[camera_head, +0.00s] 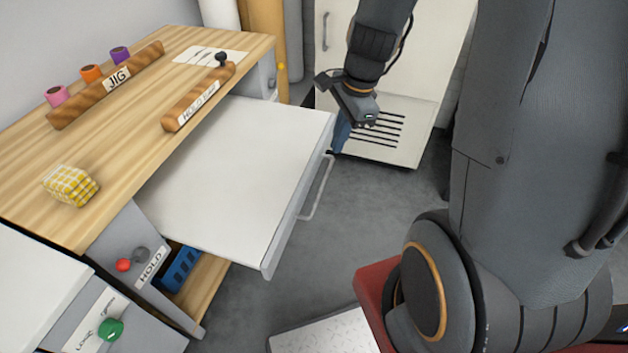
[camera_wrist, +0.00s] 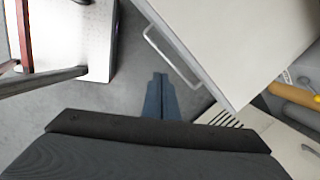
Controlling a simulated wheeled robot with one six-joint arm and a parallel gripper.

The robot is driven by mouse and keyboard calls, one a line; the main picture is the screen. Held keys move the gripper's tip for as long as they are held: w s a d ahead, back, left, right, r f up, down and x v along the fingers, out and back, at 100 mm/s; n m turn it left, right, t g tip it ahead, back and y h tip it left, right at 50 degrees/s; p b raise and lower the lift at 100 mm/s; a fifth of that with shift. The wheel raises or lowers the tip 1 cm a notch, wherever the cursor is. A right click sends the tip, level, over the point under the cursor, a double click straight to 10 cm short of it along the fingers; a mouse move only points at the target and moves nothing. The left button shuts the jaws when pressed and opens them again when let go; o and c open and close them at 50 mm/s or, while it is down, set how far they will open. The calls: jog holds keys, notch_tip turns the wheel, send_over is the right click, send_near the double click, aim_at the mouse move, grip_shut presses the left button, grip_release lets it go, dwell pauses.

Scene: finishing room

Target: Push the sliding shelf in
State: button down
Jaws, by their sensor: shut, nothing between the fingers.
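The sliding shelf (camera_head: 240,170) is a white slab pulled out from under the wooden worktop. Its front edge carries a grey bar handle (camera_head: 319,188). In the wrist view the shelf (camera_wrist: 235,40) fills the upper right, with its handle (camera_wrist: 168,55) along the front edge. My gripper (camera_head: 338,138) is shut and empty, pointing down just outside the shelf's far front corner. In the wrist view its blue-grey fingers (camera_wrist: 161,98) are together, in front of the shelf face and apart from the handle. Whether the fingers touch the shelf edge I cannot tell.
The wooden worktop (camera_head: 130,110) holds a jig bar (camera_head: 105,85), a second labelled bar (camera_head: 198,98), several coloured rolls and a yellow checked block (camera_head: 71,185). A white vented cabinet (camera_head: 397,90) stands behind my gripper. Grey floor (camera_head: 345,235) is clear before the shelf.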

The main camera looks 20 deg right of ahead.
jog(key=w+d+f+m+b, duration=0.3)
jog(key=w+f+m+b, duration=0.2)
jog(key=f+m, duration=0.3)
jog(key=w+a+f+b, duration=0.1)
jog(key=w+a+f, duration=0.1)
jog(key=f, duration=0.3)
jog(key=w+a+f+b, duration=0.1)
jog(key=w+a+f, duration=0.1)
jog(key=f, duration=0.3)
jog(key=shift+a+f, duration=0.2)
jog(key=shift+a, duration=0.45)
